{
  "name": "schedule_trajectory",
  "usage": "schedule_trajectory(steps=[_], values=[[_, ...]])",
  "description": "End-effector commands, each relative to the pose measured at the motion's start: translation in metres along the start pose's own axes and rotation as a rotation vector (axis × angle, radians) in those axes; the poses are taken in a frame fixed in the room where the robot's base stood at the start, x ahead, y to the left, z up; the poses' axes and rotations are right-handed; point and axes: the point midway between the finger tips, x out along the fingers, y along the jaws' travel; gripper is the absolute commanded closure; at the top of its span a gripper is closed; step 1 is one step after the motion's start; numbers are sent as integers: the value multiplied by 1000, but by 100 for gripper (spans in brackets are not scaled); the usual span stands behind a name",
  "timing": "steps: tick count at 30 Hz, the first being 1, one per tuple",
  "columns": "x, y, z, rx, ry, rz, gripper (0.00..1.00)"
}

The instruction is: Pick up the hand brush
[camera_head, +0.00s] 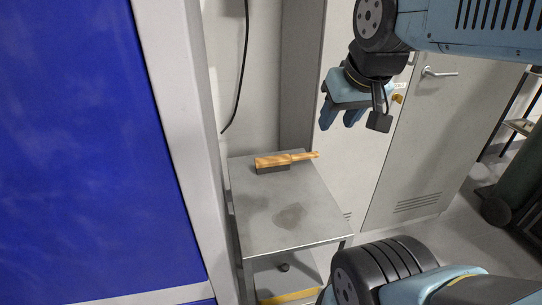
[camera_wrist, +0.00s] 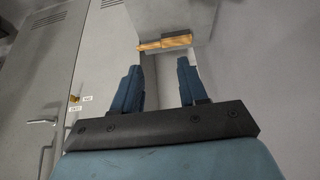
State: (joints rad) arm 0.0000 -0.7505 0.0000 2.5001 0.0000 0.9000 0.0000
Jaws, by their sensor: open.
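The hand brush (camera_head: 286,161) has a light wooden handle and dark bristles. It lies near the back edge of a small grey metal table (camera_head: 262,224), its handle end pointing right. In the wrist view the brush (camera_wrist: 165,43) shows beyond my fingertips, near the table's edge. My gripper (camera_head: 342,118) is open and empty, above and to the right of the brush, well apart from it. The wrist view shows my gripper (camera_wrist: 158,80) with its two blue fingers spread and nothing between them.
A large blue panel (camera_head: 75,140) with a pale frame stands close to the table's left. Grey cabinets (camera_head: 425,125) with a door handle stand behind and to the right. A black cable (camera_head: 238,85) hangs on the back wall. The tabletop around the brush is clear.

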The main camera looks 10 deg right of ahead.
Motion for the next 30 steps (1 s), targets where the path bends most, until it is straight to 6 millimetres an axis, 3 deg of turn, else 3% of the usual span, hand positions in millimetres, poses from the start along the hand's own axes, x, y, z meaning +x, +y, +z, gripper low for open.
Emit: schedule_trajectory(steps=[5, 10, 20, 30], values=[[1, 0, -3, -13, -7, 3, 44], [11, -3, -21, -109, -54, 27, 28], [60, -6, -81, -468, -218, 79, 28], [134, -18, -135, -854, -390, 78, 28]])
